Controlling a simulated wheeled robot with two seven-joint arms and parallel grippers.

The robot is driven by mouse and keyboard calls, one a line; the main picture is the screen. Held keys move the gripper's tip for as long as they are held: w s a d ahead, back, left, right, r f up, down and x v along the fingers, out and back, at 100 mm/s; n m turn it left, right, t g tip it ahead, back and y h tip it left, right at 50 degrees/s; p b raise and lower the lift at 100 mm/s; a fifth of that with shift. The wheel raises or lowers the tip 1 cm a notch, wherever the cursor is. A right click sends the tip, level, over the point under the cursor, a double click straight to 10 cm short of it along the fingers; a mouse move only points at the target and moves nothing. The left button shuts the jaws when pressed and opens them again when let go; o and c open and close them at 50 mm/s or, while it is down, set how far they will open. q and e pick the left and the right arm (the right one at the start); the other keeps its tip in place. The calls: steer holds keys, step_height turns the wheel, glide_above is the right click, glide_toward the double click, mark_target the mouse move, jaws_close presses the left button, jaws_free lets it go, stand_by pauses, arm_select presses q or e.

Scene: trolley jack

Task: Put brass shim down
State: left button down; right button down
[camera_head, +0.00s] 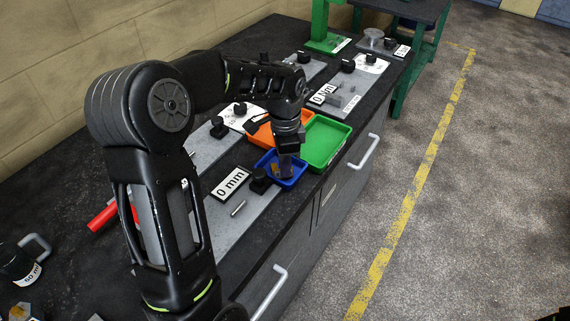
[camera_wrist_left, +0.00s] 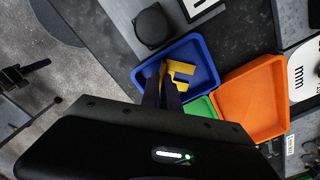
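The brass shim (camera_wrist_left: 181,76) shows in the left wrist view as a yellow, angular piece at the blue tray (camera_wrist_left: 205,58). My left gripper (camera_wrist_left: 162,78) has its two dark fingers close together, with a strip of the brass between their tips. In the head view my left gripper (camera_head: 284,166) points down into the blue tray (camera_head: 299,178), and its wrist hides much of the tray. The shim is hard to make out there. Whether the shim touches the tray floor I cannot tell. My right gripper is not seen clearly.
An orange tray (camera_head: 263,138) and a green tray (camera_head: 325,142) stand right beside the blue tray. A "0 mm" label (camera_head: 231,183), a black knob (camera_head: 260,181) and a small metal pin (camera_head: 238,208) are nearby. A red object (camera_head: 102,217) lies at left.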

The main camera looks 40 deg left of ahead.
arm_select(q)
steer(key=c, duration=2.1)
jaws_free()
steer(key=shift+f, duration=0.2)
steer(key=shift+o, duration=1)
steer(key=shift+r, duration=0.1)
steer(key=shift+r, duration=0.1)
step_height(320, 180, up, 12)
steer(key=shift+b, duration=0.4)
